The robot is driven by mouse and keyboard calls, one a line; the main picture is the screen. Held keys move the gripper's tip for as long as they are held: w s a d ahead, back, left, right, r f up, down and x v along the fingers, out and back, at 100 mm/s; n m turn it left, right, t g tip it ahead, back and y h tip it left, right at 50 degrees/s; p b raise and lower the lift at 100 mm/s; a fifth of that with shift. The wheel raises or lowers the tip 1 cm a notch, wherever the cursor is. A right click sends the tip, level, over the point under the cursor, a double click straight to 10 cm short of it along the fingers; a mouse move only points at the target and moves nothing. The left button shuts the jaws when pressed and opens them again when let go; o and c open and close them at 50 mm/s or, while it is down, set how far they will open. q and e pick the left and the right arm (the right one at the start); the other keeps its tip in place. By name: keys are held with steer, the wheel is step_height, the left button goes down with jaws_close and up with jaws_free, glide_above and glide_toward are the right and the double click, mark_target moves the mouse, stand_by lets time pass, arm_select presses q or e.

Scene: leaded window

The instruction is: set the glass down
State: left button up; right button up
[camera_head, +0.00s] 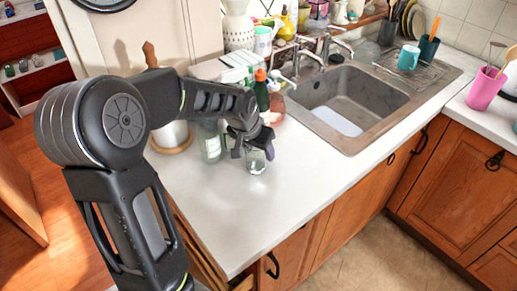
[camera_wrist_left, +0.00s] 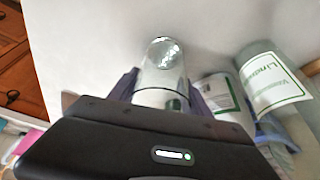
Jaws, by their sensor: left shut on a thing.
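A clear glass (camera_head: 256,162) is between the fingers of my left gripper (camera_head: 250,148), over the white counter (camera_head: 225,215) left of the sink. The glass also shows in the left wrist view (camera_wrist_left: 164,65), where my left gripper (camera_wrist_left: 160,95) is shut on it, one finger on each side. The fingers hide part of the glass. I cannot tell whether its base touches the counter. My right gripper is not in view.
Labelled bottles (camera_wrist_left: 270,85) stand close beside the glass, and a dark bottle with an orange cap (camera_head: 261,90) stands behind. The sink (camera_head: 350,100) is to the right. The counter's front part is clear.

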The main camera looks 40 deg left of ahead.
arm_select(q)
steer(key=shift+f, duration=0.1)
steer(key=o, duration=1.6)
steer(key=shift+r, duration=0.25)
steer(key=b+v, duration=0.1)
steer(key=v, duration=1)
steer(key=shift+s+r, duration=0.2)
steer(key=shift+r, duration=0.15)
steer(key=shift+o, duration=0.2)
